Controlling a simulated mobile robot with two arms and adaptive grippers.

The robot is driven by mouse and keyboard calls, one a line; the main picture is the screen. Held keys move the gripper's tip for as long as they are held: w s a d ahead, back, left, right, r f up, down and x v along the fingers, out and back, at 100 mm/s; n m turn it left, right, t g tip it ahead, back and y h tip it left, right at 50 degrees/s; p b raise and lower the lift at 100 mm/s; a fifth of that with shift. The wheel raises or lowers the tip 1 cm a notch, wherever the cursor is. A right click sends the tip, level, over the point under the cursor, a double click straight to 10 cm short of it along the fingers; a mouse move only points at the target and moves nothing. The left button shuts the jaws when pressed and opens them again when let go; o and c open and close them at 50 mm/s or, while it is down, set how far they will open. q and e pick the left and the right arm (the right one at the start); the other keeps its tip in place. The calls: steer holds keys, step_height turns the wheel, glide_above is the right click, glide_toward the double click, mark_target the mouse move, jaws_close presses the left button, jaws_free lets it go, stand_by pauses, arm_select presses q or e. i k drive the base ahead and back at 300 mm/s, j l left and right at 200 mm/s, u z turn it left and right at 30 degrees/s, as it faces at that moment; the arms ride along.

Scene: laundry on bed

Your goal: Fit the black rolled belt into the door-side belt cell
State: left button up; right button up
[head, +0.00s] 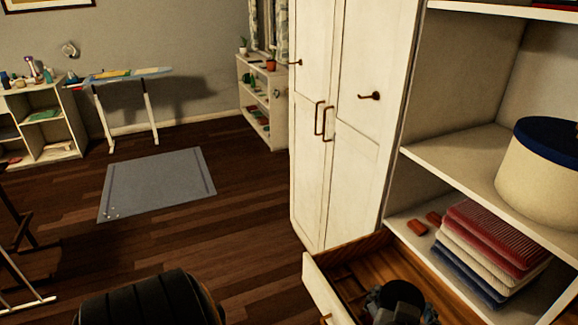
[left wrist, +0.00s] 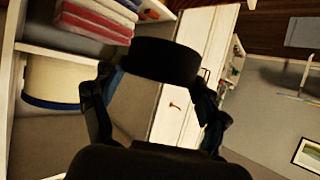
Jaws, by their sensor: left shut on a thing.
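My left gripper (head: 400,306) is shut on the black rolled belt (head: 403,293), holding it over the open wooden drawer (head: 313,283) at the bottom of the head view. In the left wrist view the belt (left wrist: 160,60) is a dark short cylinder between the two fingertips of the left gripper (left wrist: 155,82). The drawer has a white front, brown wooden walls and some dividers inside. The gripper and belt hide part of its inside, and I cannot tell which cell lies under the belt. My right gripper is not in view.
Folded red, white and blue cloths (head: 487,240) are stacked on the shelf right of the drawer, with small red-brown items (head: 417,227) beside them. A cream round box with a blue lid (head: 540,170) stands above. A closed white wardrobe (head: 350,120) stands behind the drawer.

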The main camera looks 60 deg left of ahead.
mark_target(349, 289)
steer(key=i+u, duration=0.7)
steer(key=i+l+u, duration=0.2)
steer(key=u, duration=0.15)
steer(key=i+l, duration=0.2)
steer(key=i, duration=0.1)
